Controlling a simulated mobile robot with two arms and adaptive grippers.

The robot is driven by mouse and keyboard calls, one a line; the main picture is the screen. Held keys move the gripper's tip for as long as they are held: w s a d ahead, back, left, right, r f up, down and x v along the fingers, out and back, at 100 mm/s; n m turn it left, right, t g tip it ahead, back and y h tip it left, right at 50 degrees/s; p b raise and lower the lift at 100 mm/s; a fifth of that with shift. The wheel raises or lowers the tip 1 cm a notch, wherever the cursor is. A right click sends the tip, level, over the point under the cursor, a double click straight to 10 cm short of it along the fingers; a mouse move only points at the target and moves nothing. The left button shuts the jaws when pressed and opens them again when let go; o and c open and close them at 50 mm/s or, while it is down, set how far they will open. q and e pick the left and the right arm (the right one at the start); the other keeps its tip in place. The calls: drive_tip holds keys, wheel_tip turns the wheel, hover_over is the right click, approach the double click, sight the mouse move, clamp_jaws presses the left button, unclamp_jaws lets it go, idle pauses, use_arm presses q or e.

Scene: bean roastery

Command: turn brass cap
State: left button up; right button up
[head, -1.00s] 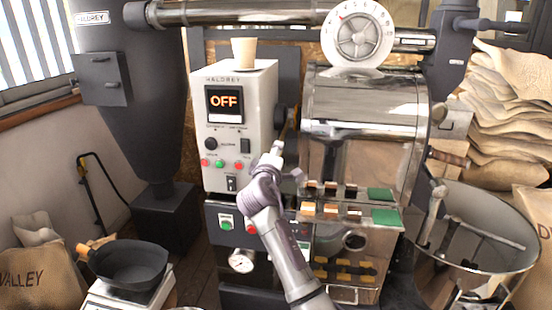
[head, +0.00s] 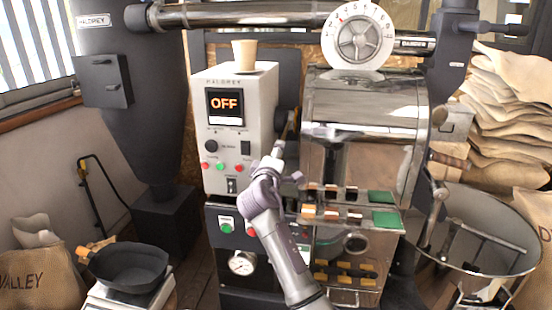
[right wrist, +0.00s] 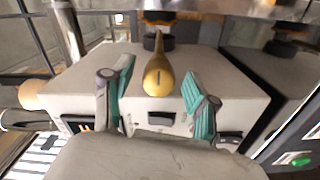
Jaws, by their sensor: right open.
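A rounded, golden-brass piece, which looks like the brass cap (right wrist: 158,74), shows in the middle of the right wrist view, wide towards the camera and narrow at its far end. My right gripper (right wrist: 160,92) is open, with its teal-padded fingers on either side of the brass piece and a visible gap on each side. In the head view my right gripper (head: 279,152) is between the control box and the roaster drum, partly hidden by its own wrist. I cannot tell the cap clearly there. My left gripper is in neither current view.
The white control box (head: 236,130), reading OFF, stands close left of the gripper, with a paper cup (head: 244,56) on top. The shiny drum (head: 364,115) is close on the right. A round cooling tray (head: 480,255) lies further right, and a black pan (head: 127,262) at lower left.

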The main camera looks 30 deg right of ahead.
drive_tip(key=v, duration=1.2)
drive_tip(key=w+a+f+n+g+y, duration=0.1)
drive_tip(key=a+f+y, duration=0.15)
drive_tip(key=f, duration=1.05)
drive_tip(key=w+a+f+n+g+y, duration=0.1)
drive_tip(key=a+f+n+y, duration=0.15)
drive_tip(key=f, duration=0.95)
drive_tip(key=s+a+f+m+g+y, duration=0.1)
drive_tip(key=s+f+g, duration=0.1)
drive_tip(key=s+f, duration=0.6)
drive_tip(key=s+a+f+m+g+y, duration=0.1)
drive_tip(key=s+f+y, duration=0.15)
drive_tip(key=f, duration=0.95)
drive_tip(key=s+f+m+g+y, duration=0.1)
drive_tip(key=s+f+g, duration=0.1)
drive_tip(key=s+f, duration=0.7)
drive_tip(key=s+d+f+m+g, duration=0.1)
drive_tip(key=s+f, duration=0.5)
drive_tip(key=s, duration=0.6)
drive_tip(key=s+d+f+m+g+y, duration=0.1)
drive_tip(key=s+f+m+g, duration=0.1)
drive_tip(key=s+f, duration=0.5)
drive_tip(key=s+d+f+m+g, duration=0.1)
drive_tip(key=s+f, duration=0.5)
drive_tip(key=s, duration=1.1)
drive_tip(key=shift+s+d+f+m+g, duration=0.15)
drive_tip(key=shift+s+f+m+g, duration=0.15)
drive_tip(key=shift+m+g, duration=0.75)
